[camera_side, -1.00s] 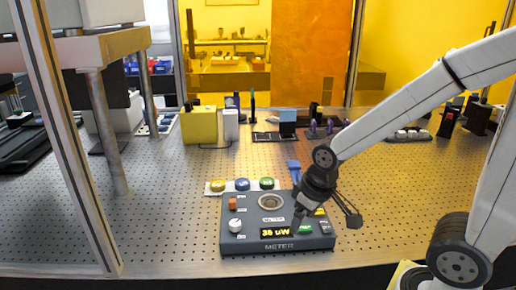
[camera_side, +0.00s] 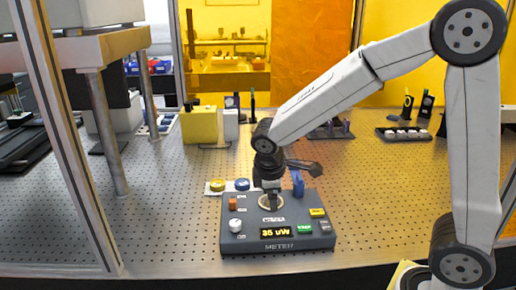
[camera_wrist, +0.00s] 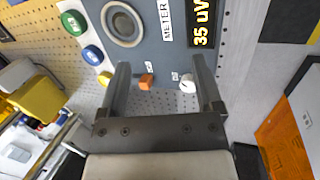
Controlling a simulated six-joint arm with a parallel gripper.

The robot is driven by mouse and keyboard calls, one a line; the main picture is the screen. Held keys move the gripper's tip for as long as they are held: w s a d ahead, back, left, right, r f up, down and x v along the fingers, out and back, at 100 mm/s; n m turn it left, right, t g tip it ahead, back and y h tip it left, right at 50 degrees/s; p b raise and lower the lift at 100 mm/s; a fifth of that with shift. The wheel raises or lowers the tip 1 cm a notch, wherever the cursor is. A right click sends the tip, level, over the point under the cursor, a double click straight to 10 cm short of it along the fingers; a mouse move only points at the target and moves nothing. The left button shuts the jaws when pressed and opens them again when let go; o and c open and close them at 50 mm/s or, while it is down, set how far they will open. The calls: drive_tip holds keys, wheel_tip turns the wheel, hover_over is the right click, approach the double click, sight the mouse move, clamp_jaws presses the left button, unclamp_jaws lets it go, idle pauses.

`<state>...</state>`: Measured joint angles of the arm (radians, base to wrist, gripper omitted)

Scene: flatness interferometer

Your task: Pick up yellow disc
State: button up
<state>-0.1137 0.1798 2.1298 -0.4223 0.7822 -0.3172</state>
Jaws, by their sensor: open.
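The yellow disc (camera_side: 217,185) lies at the left end of a pale strip behind the meter box. In the wrist view the yellow disc (camera_wrist: 104,78) shows just left of the left finger. The blue disc (camera_side: 242,184) is beside it; the green disc (camera_wrist: 74,22) shows in the wrist view and is hidden by my arm in the side view. My gripper (camera_side: 272,205) is over the meter's round port, to the right of the yellow disc. Its two fingers (camera_wrist: 160,65) are apart, with nothing held between them.
The meter box (camera_side: 277,247) reads 35 uW and carries an orange block (camera_side: 232,204), a white knob (camera_side: 235,226) and coloured buttons. A yellow box (camera_side: 199,126) stands farther back. A metal frame post rises at the left. The perforated table is bare left of the meter.

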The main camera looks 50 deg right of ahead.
drive_tip(key=w+n+h, duration=0.1)
drive_tip(key=w+n, duration=0.2)
drive_tip(key=w, duration=0.1)
drive_tip(key=w+n+h, duration=0.2)
drive_tip(key=w, duration=0.2)
drive_tip(key=w+a+n+t+h, duration=0.1)
drive_tip(key=w+n+h, duration=0.1)
drive_tip(key=w+n, duration=0.1)
drive_tip(key=shift+w+f+n, duration=0.25)
drive_tip(key=shift+w+n, duration=0.05)
drive_tip(key=shift+w, duration=0.6)
drive_tip(key=w+a+n+t+h, duration=0.35)
drive_tip(key=w+n, duration=0.25)
drive_tip(key=w, duration=0.3)
approach(215, 186)
drive_tip(key=shift+h+v, duration=0.25)
drive_tip(key=shift+v, duration=0.6)
drive_tip(key=shift+f, duration=0.2)
drive_tip(key=shift+x, duration=3.05)
drive_tip(key=shift+x, duration=3)
drive_tip(key=shift+a, duration=0.1)
